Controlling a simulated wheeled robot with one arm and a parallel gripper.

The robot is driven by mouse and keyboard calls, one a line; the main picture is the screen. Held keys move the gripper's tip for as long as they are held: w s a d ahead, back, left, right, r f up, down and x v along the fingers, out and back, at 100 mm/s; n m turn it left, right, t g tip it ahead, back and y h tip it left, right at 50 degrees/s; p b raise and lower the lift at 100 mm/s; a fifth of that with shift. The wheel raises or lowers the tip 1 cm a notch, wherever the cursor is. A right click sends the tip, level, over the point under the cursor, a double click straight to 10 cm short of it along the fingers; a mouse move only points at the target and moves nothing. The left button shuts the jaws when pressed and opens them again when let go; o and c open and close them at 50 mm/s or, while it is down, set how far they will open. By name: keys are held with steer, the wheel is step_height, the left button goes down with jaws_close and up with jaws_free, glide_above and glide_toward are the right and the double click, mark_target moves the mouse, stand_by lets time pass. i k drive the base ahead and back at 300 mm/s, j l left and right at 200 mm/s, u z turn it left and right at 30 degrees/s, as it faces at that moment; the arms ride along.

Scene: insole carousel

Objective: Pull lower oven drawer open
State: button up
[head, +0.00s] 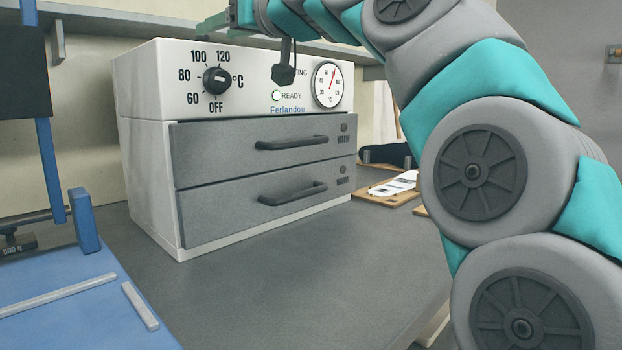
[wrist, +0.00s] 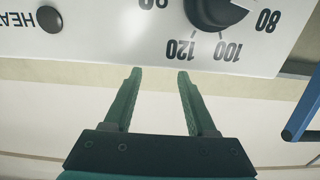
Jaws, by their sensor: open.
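The white oven (head: 148,195) stands on the grey bench with two grey drawers, both shut. The lower drawer (head: 225,215) has a dark bar handle (head: 293,194) and a label at its right, too small to read surely. The upper drawer (head: 215,155) has a similar handle (head: 292,143). My gripper (wrist: 159,73) is open and empty in the wrist view, which shows the oven's control panel upside down. Its fingers are near the panel's top edge by the temperature knob (wrist: 216,10), well above the drawers. In the head view my arm reaches over the oven; the fingertips cannot be made out.
A blue stand (head: 85,225) with a blue base is at the left, near the oven. A shelf (head: 110,22) runs along the wall behind. Wooden boards (head: 375,197) lie right of the oven. The bench (head: 290,285) before the drawers is clear.

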mark_target(208, 213)
steer(key=k+l, duration=0.2)
steer(key=l, duration=0.15)
steer(key=k+l, duration=0.2)
steer(key=l, duration=0.2)
steer(key=k+l, duration=0.25)
steer(key=l, duration=0.1)
